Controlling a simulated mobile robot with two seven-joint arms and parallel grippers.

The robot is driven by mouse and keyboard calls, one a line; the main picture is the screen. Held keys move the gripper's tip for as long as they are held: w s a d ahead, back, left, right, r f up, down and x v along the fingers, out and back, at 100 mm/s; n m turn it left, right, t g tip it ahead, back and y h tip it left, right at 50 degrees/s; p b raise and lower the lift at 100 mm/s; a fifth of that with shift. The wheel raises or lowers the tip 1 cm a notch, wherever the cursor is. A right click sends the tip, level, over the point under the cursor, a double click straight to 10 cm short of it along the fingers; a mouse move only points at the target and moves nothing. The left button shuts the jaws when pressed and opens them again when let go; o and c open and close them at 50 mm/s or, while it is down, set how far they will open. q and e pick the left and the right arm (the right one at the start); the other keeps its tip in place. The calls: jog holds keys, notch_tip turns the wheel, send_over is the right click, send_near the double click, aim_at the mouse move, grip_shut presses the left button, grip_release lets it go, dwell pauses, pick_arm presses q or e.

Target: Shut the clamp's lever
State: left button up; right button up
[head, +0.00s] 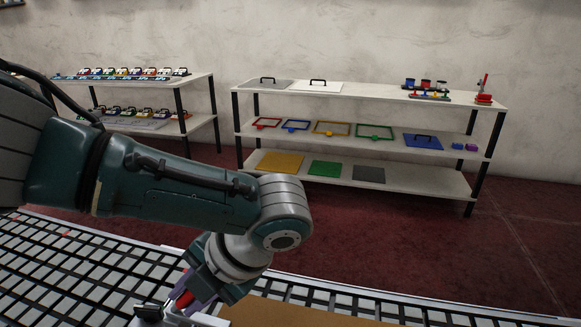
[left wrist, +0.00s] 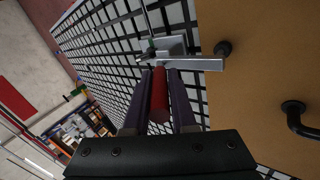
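The clamp shows as a grey metal body (left wrist: 172,46) with a flat bar (left wrist: 200,64) in the left wrist view, at the edge of a tan board (left wrist: 255,70). Its lever has a red grip (left wrist: 159,95), which points back toward my wrist. My left gripper (left wrist: 160,85) has its purple fingers on both sides of the red grip and looks shut on it. In the head view, the left gripper (head: 186,298) is low in the picture with the red grip between its fingers; part of the clamp (head: 150,313) shows at the bottom edge. My right gripper is in neither view.
The clamp stands on a vacuum grid table (head: 75,265). The tan board carries a black handle (left wrist: 300,120) and a black knob (left wrist: 222,48). Behind the table, across red floor, stand a shelf (head: 360,100) with frames and plates and another (head: 195,82) with several clamps.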

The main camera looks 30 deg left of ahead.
pick_arm(q)
jog(key=o, duration=0.4)
jog(key=shift+r, duration=0.1)
jog(key=v, duration=1)
